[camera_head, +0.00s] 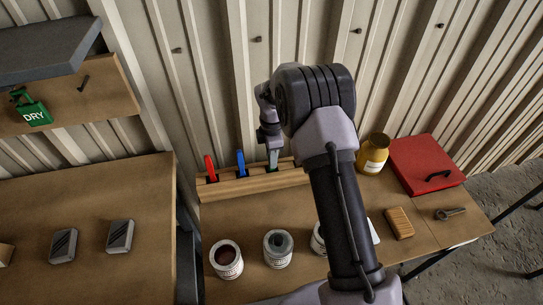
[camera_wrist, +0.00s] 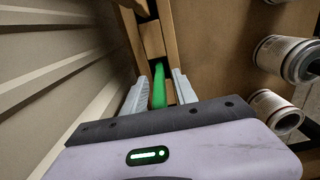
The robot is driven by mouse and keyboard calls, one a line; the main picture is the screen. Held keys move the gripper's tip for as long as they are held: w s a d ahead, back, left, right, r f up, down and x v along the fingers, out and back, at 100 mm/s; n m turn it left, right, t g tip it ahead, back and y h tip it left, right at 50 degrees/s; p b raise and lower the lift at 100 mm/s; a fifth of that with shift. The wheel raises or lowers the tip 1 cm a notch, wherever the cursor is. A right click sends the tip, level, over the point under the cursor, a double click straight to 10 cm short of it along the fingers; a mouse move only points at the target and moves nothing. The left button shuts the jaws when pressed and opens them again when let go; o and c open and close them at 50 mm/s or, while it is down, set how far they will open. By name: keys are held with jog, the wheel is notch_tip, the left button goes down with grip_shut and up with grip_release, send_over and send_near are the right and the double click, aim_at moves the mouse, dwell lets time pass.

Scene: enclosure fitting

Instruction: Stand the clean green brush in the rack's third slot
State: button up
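The rack (camera_head: 255,184) is a long wooden block at the back of the bench, also in the wrist view (camera_wrist: 151,38). A red brush (camera_head: 210,168) and a blue brush (camera_head: 241,163) stand in its first two slots from the left. My gripper (camera_head: 273,158) is over the slot right of the blue one. In the wrist view, the green brush (camera_wrist: 158,88) rises between my two fingers (camera_wrist: 160,90), apparently from that slot. Gaps show on both sides of it, so my gripper is open around it. Its lower end is hidden, and I cannot make it out in the head view.
Open cans (camera_head: 226,260) (camera_head: 278,249) stand in front of the rack. A yellow jar (camera_head: 373,154), red case (camera_head: 426,162) and block brush (camera_head: 399,223) lie right of my arm. The ribbed wall is close behind.

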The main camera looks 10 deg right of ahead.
notch_tip(320, 180, up, 12)
jog(key=p, duration=0.4)
jog(key=shift+r, duration=0.1)
jog(key=s+a+r+m+t+y, duration=0.1)
jog(key=s+r+m, duration=0.4)
jog(key=s+r, duration=0.3)
jog(key=s+a+r+m+t, duration=0.15)
jog(key=s+r+m, duration=0.35)
jog(key=r, duration=0.6)
jog(key=s+a+r+m+t+y, duration=0.1)
jog(key=s+m+t, duration=0.2)
jog(key=s+m, duration=0.9)
jog(key=s, duration=0.8)
jog(key=shift+s+a, duration=0.2)
notch_tip(320, 180, down, 5)
jog(key=b, duration=0.5)
jog(key=shift+f, duration=0.1)
